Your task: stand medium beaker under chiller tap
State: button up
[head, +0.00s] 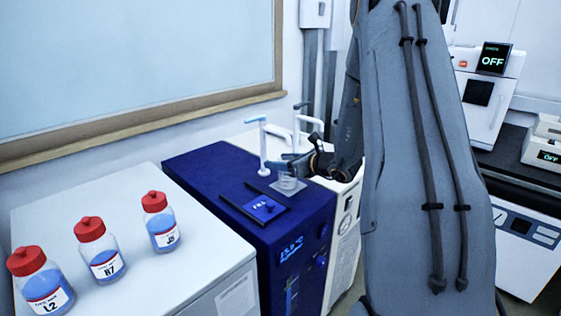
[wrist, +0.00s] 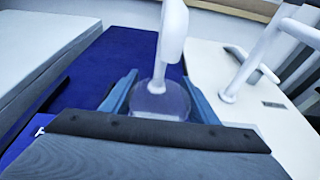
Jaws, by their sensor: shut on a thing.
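The clear beaker (head: 288,184) is upright at the top of the dark blue chiller (head: 215,160). My gripper (head: 289,165) is shut on it; in the wrist view the beaker (wrist: 150,105) sits between the two blue fingers (wrist: 160,98). The white chiller tap (head: 263,150) with a pale blue lever stands just left of the beaker. In the wrist view the tap (wrist: 172,40) rises in front of and overlaps the beaker. I cannot tell whether its spout is directly over the beaker, or whether the beaker's base touches the chiller.
A second white tap (head: 308,124) stands on the white unit to the right. Several red-capped bottles (head: 160,220) stand on the white cabinet at left. My arm blocks the middle right.

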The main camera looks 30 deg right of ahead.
jog(key=shift+f, duration=0.2)
jog(key=o, duration=1.2)
jog(key=shift+r, duration=0.15)
jog(key=shift+s+d+r, duration=0.15)
jog(key=shift+s, duration=0.05)
jog(key=b+v, duration=0.1)
jog(key=v, duration=1)
jog(key=shift+s+b, duration=0.3)
jog(key=shift+r, duration=0.15)
